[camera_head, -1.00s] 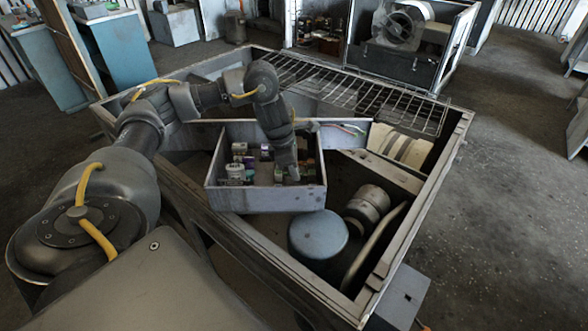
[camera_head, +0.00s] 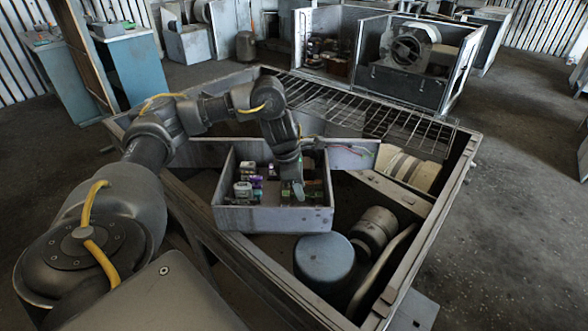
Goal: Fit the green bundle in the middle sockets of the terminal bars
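My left arm reaches over the open grey box (camera_head: 273,218) in the blower housing. My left gripper (camera_head: 298,190) points down into this box at its right half, near the front wall. Its fingers are small and dark here, so I cannot tell whether they are open or hold anything. Small coloured terminal blocks (camera_head: 244,190) stand in the box, partly hidden by the arm. Thin wires (camera_head: 358,149), greenish and pinkish, lie by the panel behind the box. I cannot make out the green bundle or the middle sockets for certain. My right gripper is not in view.
A blue-grey cylinder (camera_head: 324,260) and a round motor part (camera_head: 374,226) sit in the housing to the right of the box. A wire rack (camera_head: 370,107) spans the back. The housing's wooden rim (camera_head: 440,200) surrounds all this. Open floor lies at right.

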